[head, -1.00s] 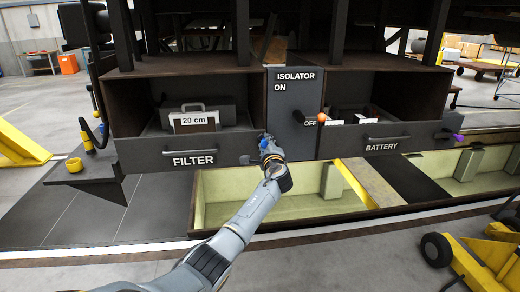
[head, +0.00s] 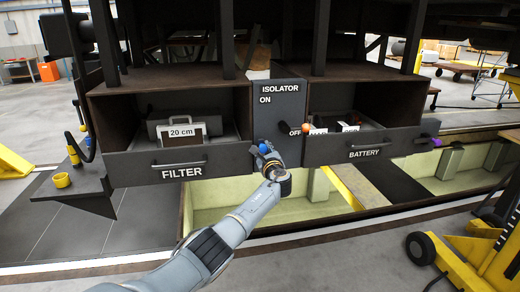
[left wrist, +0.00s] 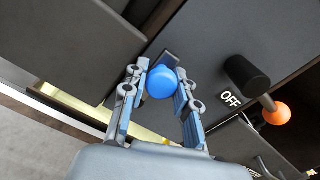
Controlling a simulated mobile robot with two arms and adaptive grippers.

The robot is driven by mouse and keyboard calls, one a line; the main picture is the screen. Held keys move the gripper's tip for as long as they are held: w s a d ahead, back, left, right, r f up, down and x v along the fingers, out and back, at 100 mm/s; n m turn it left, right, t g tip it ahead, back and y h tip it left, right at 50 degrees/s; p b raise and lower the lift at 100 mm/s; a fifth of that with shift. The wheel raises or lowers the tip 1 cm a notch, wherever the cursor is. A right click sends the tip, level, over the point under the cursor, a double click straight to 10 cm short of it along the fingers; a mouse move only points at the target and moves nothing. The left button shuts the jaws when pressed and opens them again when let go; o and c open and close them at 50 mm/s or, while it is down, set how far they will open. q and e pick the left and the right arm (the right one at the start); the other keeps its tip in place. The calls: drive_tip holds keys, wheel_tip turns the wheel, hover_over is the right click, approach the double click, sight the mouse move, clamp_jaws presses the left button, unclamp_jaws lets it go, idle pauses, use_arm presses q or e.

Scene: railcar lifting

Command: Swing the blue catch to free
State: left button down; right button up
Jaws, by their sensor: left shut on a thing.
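The blue catch has a round blue knob (left wrist: 161,82), seen between my fingers in the left wrist view. In the head view the blue knob (head: 262,148) shows at the right end of the FILTER drawer (head: 135,170), beside the lower part of the isolator panel (head: 278,98). My left gripper (head: 266,153) is there, its fingers closed on both sides of the knob; it also shows in the left wrist view (left wrist: 163,88). The catch's arm is mostly hidden behind the gripper. My right gripper is not in view.
The isolator handle with an orange knob (head: 306,129) points to OFF, just right of my left gripper. The BATTERY drawer (head: 350,148) is further right, with a purple knob (head: 436,142) at its end.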

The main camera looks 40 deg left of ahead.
use_arm(q)
drive_tip(key=shift+w+d+r, duration=0.25)
drive_tip(key=shift+d, duration=0.1)
drive_tip(key=c, duration=1.2)
unclamp_jaws()
drive_tip(key=shift+o, duration=0.7)
drive_tip(key=shift+w+d+f, duration=0.15)
drive_tip(key=shift+w+f, duration=0.05)
drive_tip(key=shift+s, duration=0.15)
drive_tip(key=shift+a+f, duration=0.1)
drive_tip(key=shift+a, duration=0.1)
drive_tip(key=v, duration=1.2)
